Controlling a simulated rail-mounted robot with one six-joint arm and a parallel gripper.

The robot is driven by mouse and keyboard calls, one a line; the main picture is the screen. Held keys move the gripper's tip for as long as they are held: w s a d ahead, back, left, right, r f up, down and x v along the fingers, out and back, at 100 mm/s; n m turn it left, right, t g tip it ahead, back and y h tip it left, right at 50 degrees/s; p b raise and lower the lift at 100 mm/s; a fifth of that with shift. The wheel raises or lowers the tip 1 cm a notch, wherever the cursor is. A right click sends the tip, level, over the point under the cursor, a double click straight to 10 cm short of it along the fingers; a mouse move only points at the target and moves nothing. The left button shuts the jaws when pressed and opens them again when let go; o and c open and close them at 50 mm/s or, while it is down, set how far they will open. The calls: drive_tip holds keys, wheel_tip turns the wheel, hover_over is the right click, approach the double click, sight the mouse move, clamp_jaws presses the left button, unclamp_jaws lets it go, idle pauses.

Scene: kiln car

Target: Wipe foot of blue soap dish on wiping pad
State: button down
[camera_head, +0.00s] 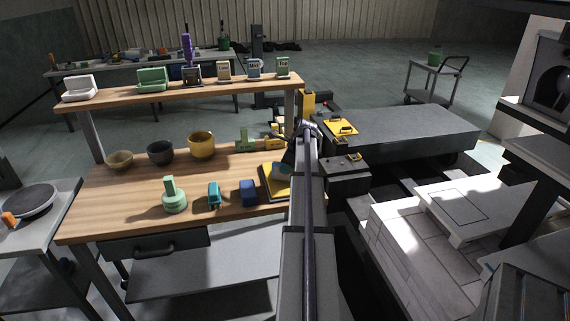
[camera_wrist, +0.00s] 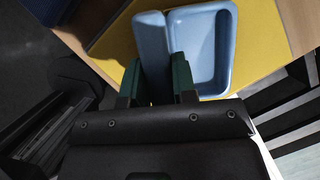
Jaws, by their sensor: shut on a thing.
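The blue soap dish (camera_wrist: 204,48) is a light blue shallow rectangular dish with a rounded rim. My gripper (camera_wrist: 157,80) is shut on its thick left part, with one dark green finger on each side. The yellow wiping pad (camera_wrist: 112,42) lies below the dish and shows around it. In the head view the dish (camera_head: 282,170) appears over the pad (camera_head: 271,186), near the right end of the wooden bench. My arm partly hides that spot. I cannot tell whether the foot touches the pad.
A dark blue block (camera_head: 248,193), a teal item (camera_head: 214,194) and a green stamp-like piece (camera_head: 174,198) stand left of the pad. A raised shelf (camera_head: 190,88) carries dishes and small signs.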

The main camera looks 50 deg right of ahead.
drive_tip(key=shift+s+a, duration=0.65)
drive_tip(key=shift+s, duration=0.25)
drive_tip(key=shift+s+a, duration=0.65)
drive_tip(key=shift+s, duration=0.2)
drive_tip(key=shift+w+d+r, duration=0.1)
drive_tip(key=shift+w+d, duration=0.6)
drive_tip(key=shift+w, duration=0.15)
drive_tip(key=shift+w+d, duration=0.65)
drive_tip(key=shift+w, duration=0.2)
drive_tip(key=shift+w+d, duration=1.25)
drive_tip(key=shift+w, duration=0.3)
drive_tip(key=shift+s+a, duration=0.65)
drive_tip(key=shift+s, duration=0.2)
drive_tip(key=shift+s+a, duration=0.65)
drive_tip(key=shift+s, duration=0.15)
drive_tip(key=shift+s+a, duration=1.3)
drive_tip(key=shift+s, duration=0.25)
drive_tip(key=shift+w+d, duration=1.3)
drive_tip(key=shift+w, duration=0.3)
drive_tip(key=shift+w+d, duration=1.25)
drive_tip(key=shift+w, duration=0.3)
drive_tip(key=shift+s+a, duration=1.25)
drive_tip(key=shift+s, duration=0.3)
drive_tip(key=shift+s+a, duration=1.25)
drive_tip(key=shift+s, duration=0.3)
drive_tip(key=shift+w+d, duration=1.3)
drive_tip(key=shift+w, duration=0.25)
